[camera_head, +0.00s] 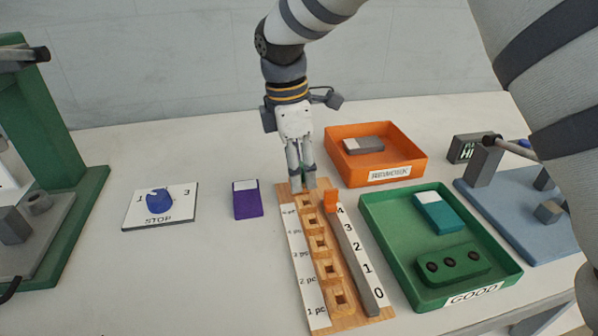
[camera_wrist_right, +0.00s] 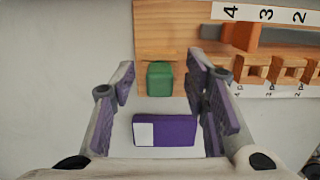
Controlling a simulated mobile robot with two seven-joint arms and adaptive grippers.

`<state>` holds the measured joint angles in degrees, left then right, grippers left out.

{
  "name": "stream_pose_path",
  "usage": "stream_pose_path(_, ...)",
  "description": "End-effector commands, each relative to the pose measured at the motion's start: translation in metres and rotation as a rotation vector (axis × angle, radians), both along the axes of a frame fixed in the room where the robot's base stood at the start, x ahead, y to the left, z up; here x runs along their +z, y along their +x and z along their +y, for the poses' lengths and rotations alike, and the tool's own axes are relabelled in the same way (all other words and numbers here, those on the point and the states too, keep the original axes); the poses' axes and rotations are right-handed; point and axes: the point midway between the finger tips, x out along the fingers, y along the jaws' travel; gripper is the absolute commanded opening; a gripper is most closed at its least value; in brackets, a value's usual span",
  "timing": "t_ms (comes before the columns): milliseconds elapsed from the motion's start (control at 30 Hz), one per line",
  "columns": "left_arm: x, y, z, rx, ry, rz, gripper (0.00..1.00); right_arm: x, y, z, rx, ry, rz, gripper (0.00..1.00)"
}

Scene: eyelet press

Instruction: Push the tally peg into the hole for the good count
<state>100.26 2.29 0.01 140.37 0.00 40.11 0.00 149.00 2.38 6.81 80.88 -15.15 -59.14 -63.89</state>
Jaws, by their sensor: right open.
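The wooden tally board (camera_head: 352,322) has a row of square holes with "pc" labels and a strip numbered 0 to 4. The green peg (camera_wrist_right: 160,78) stands at the far end of the board in the wrist view; in the head view only a little green shows between the fingers. My right gripper (camera_head: 302,178) points down there, open, its fingers on either side of the peg with gaps. An orange marker (camera_head: 331,202) sits near number 4 beside a grey bar (camera_head: 356,260). The GOOD tray (camera_head: 392,265) holds a teal-and-white box (camera_head: 434,213) and a green strip with three black-ringed holes (camera_head: 454,265).
A purple-and-white box (camera_head: 248,200) lies left of the board. An orange tray (camera_head: 410,160) with a grey box stands behind the GOOD tray. A STOP dial (camera_head: 159,201) and green press (camera_head: 50,130) are left; a blue-based device (camera_head: 500,205) is right. The front-left table is clear.

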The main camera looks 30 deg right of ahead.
Motion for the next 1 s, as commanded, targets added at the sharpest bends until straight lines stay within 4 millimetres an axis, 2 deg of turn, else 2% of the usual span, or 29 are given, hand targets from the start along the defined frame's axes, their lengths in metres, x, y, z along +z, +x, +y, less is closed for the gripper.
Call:
stream_pose_path(100, 0.0, 0.0, 0.0, 0.0, 0.0, 0.0, 0.49, 0.0, 0.0, 0.0, 0.0, 0.0, 0.0, 0.39)
stream_pose_path(267, 0.0, 0.0, 0.0, 0.0, 0.0, 0.0, 0.49, 0.001, 0.0, 0.0, 0.0, 0.0, 0.0, 0.03)
stream_pose_path(300, 0.0, 0.0, 0.0, 0.0, 0.0, 0.0, 0.49, 0.001, 0.0, 0.0, 0.0, 0.0, 0.0, 0.0)
stream_pose_path(600, 0.0, 0.0, 0.0, 0.0, 0.0, 0.0, 0.49, 0.002, 0.0, 0.0, 0.0, 0.0, 0.0, 0.0)
stream_pose_path(733, 0.0, 0.0, 0.0, 0.0, 0.0, -0.001, 0.49, 0.011, 0.001, 0.0, -0.001, 0.0, -0.003, 0.0)
stream_pose_path(867, 0.001, 0.001, 0.0, 0.0, 0.0, -0.002, 0.49, 0.035, 0.001, 0.0, -0.002, 0.0, -0.004, 0.0)
stream_pose_path(1000, 0.016, 0.017, 0.0, 0.0, 0.001, -0.062, 0.49, 0.081, -0.032, 0.009, 0.001, -0.001, -0.018, 0.0)
